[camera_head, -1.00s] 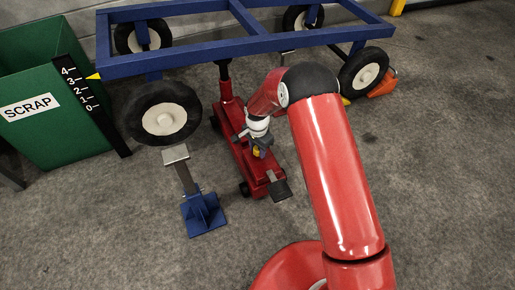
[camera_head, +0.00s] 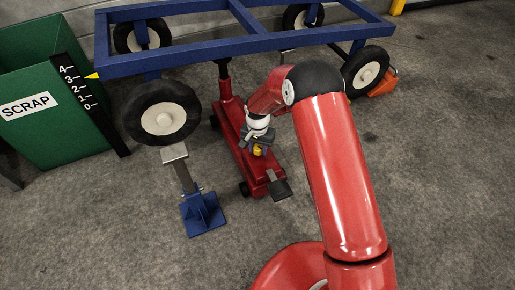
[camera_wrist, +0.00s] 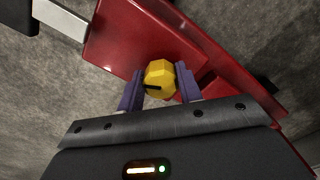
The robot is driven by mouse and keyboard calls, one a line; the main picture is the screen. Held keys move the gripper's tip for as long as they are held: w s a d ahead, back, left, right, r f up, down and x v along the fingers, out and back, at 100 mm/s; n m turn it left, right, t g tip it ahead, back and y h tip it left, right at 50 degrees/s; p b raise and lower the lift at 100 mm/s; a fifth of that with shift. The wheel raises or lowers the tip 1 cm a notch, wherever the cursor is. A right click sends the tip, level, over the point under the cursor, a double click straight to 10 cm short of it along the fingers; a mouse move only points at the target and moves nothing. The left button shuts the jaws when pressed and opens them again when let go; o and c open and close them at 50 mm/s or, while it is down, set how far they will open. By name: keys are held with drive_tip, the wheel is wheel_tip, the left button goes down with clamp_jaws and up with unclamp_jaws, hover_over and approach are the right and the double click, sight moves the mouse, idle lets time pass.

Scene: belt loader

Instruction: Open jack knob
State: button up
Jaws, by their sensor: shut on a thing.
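The yellow jack knob (camera_wrist: 160,78) shows in the wrist view on top of the red jack body, with a dark mark on its face. My gripper (camera_wrist: 159,84) has one purple-grey finger on each side of the knob and is shut on it. In the head view my gripper (camera_head: 258,147) is at the jack's near half, and a bit of the yellow knob (camera_head: 258,150) shows beside it. The red floor jack (camera_head: 232,118) stands under the blue cart frame, its post up near a frame beam. It also shows in the wrist view (camera_wrist: 120,38).
The blue cart frame (camera_head: 180,61) with its wheels spans the back. A blue stand (camera_head: 203,212) is left of the jack, below the front left wheel (camera_head: 163,118). A pedal (camera_head: 281,189) sticks out at the jack's near end. A green scrap bin (camera_head: 40,135) and marked scale (camera_head: 85,95) are left. The right floor is clear.

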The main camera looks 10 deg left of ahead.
sight(259, 147)
drive_tip(key=n, duration=0.6)
drive_tip(key=shift+d+n+b, duration=0.1)
drive_tip(key=shift+n+b, duration=0.2)
drive_tip(key=shift+b, duration=0.05)
drive_tip(key=n, duration=0.6)
drive_tip(key=shift+d, duration=0.1)
drive_tip(key=shift+n, duration=0.4)
drive_tip(key=o, duration=1)
drive_tip(key=shift+w, duration=0.1)
drive_tip(key=shift+r+p, duration=0.65)
drive_tip(key=shift+r, duration=3.3)
